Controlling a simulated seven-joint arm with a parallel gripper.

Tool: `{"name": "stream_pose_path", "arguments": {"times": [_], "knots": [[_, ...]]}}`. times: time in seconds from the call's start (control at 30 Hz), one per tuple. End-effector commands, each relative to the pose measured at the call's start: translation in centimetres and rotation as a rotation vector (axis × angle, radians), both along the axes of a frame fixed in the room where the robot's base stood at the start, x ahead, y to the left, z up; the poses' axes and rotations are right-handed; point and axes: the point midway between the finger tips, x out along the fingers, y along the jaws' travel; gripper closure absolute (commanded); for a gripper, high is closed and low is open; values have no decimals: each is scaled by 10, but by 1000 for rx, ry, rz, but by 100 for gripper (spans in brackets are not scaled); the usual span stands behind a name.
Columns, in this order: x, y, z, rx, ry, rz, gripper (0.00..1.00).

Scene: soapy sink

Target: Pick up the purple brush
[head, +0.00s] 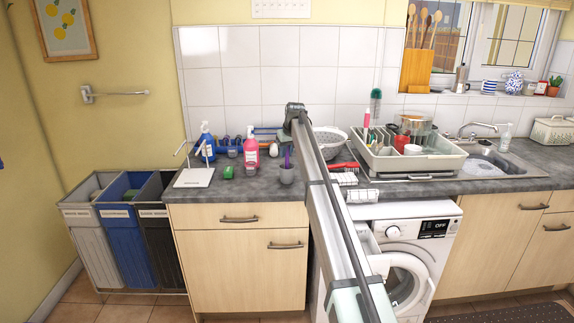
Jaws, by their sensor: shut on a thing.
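My arm reaches from the bottom of the view up over the counter and ends in a dark part near the tiled wall. I cannot make out my gripper's jaws or anything held in them.
A colander (330,138), red brush (345,166) and dish rack (432,161) are right of my arm. The washing machine door (405,279) is open.

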Motion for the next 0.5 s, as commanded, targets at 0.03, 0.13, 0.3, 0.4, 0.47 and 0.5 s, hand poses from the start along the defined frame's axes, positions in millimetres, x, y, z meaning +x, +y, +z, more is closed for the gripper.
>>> {"name": "stream_pose_path", "arguments": {"times": [0.03, 0.13, 0.3, 0.4, 0.47, 0.5], "knots": [[0, 0, 0, 0, 0, 0, 100], [0, 0, 1, 0, 0, 0, 100], [1, 0, 9, 0, -1, 0, 100], [1, 0, 21, 1, -2, 0, 100], [1, 0, 29, 0, -1, 0, 100], [1, 0, 35, 0, -1, 0, 100]]}}
